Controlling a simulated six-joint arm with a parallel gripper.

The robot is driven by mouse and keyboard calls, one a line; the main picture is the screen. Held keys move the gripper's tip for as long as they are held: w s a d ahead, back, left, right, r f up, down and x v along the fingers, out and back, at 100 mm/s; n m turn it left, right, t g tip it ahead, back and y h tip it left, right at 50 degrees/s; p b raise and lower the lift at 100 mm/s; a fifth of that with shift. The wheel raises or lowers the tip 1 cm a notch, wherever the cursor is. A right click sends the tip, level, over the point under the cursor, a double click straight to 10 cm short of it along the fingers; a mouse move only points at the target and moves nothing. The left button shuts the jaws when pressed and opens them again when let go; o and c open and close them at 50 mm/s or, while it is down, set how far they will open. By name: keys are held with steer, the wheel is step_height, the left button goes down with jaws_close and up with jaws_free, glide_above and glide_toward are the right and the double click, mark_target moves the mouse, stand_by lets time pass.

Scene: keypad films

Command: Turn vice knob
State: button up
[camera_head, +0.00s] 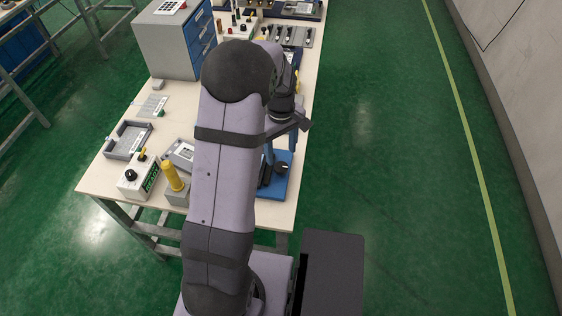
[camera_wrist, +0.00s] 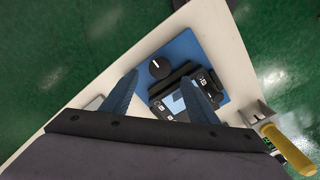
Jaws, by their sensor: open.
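A round black knob (camera_wrist: 159,68) with a white mark sits on a blue plate (camera_wrist: 183,47) in the wrist view. A dark device with a pale screen (camera_wrist: 175,101) stands beside it on the same plate. My gripper (camera_wrist: 158,77) is open, with its two blue fingers apart and the knob showing between and beyond their tips. No contact shows. In the head view my gripper (camera_head: 281,156) is over the blue plate (camera_head: 277,188) near the table's right edge, and the knob (camera_head: 282,168) shows below it. My arm hides part of the device there.
The cream table (camera_head: 113,177) ends close to the plate; green floor lies beyond. A yellow-handled tool (camera_head: 172,176) on a grey block, a white control box (camera_head: 138,178) and a grey tray (camera_head: 127,142) stand to the left. A drawer cabinet (camera_head: 164,45) stands farther back.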

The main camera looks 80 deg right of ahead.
mark_target(281, 166)
steer(key=shift+f+p, duration=0.85)
steer(key=shift+f, duration=2.25)
steer(key=shift+c, duration=0.6)
steer(key=c, duration=0.9)
